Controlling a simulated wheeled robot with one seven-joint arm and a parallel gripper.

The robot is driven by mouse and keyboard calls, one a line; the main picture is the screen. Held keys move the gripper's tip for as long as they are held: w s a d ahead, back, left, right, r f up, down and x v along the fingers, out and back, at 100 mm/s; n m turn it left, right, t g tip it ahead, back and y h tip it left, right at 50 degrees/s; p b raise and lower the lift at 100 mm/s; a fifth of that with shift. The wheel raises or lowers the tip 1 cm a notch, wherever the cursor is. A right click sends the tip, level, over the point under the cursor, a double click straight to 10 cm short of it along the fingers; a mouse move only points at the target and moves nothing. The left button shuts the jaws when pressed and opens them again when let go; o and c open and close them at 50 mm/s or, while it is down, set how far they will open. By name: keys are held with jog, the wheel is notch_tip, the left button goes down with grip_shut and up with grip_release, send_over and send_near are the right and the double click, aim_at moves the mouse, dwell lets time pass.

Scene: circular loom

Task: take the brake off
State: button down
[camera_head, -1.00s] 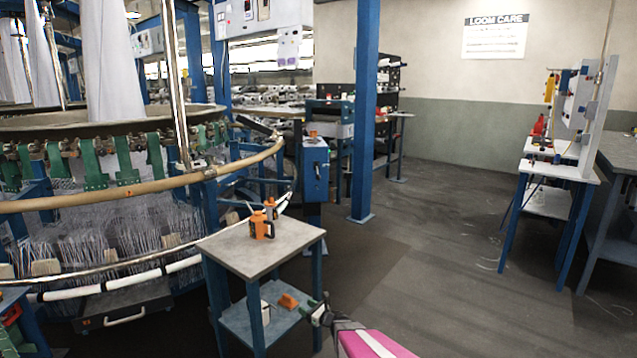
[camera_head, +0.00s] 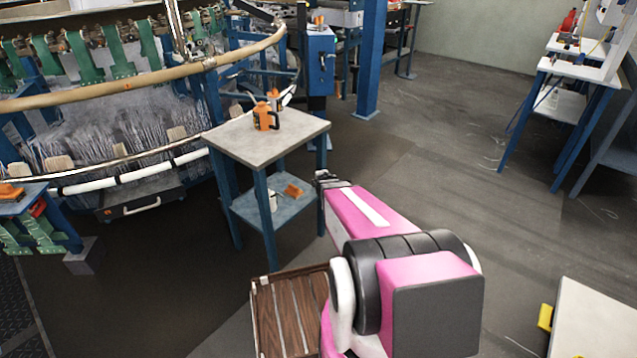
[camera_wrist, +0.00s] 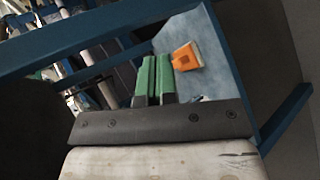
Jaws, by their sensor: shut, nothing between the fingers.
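A blue box on a blue post (camera_head: 319,75) stands beside the loom's curved rail, with a small dark handle (camera_head: 323,62) on its face. Which part is the brake I cannot tell for certain. My gripper (camera_head: 325,178) is beside the right side of a small blue-legged table, well on the near side of the blue box. In the wrist view its green fingertips (camera_wrist: 155,80) are together and empty, with the table's lower shelf beyond them. The blue box does not clearly show in the wrist view.
The small table (camera_head: 235,137) carries an orange-and-dark jug (camera_head: 265,117); its lower shelf (camera_head: 252,210) holds an orange piece (camera_head: 293,191) and a white cup. The loom rail (camera_head: 120,88) curves behind. A wooden slatted thing (camera_head: 285,315) is near my arm. The floor to the right is open.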

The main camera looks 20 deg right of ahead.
jog(key=s+a+r+m+g, duration=0.3)
jog(key=s+m, duration=0.2)
jog(key=s, duration=0.2)
jog(key=s+a+r+m+g+y, duration=0.1)
jog(key=s+a+r+m+g, duration=0.1)
jog(key=s+a+m+g, duration=0.2)
jog(key=s+a+r+m+g+y, duration=0.1)
jog(key=s+a+r+m+g, duration=0.2)
jog(key=s+m, duration=0.5)
jog(key=s, duration=0.4)
jog(key=shift+s+a+r+g, duration=0.15)
jog(key=shift+r+g, duration=0.15)
jog(key=shift+g, duration=0.1)
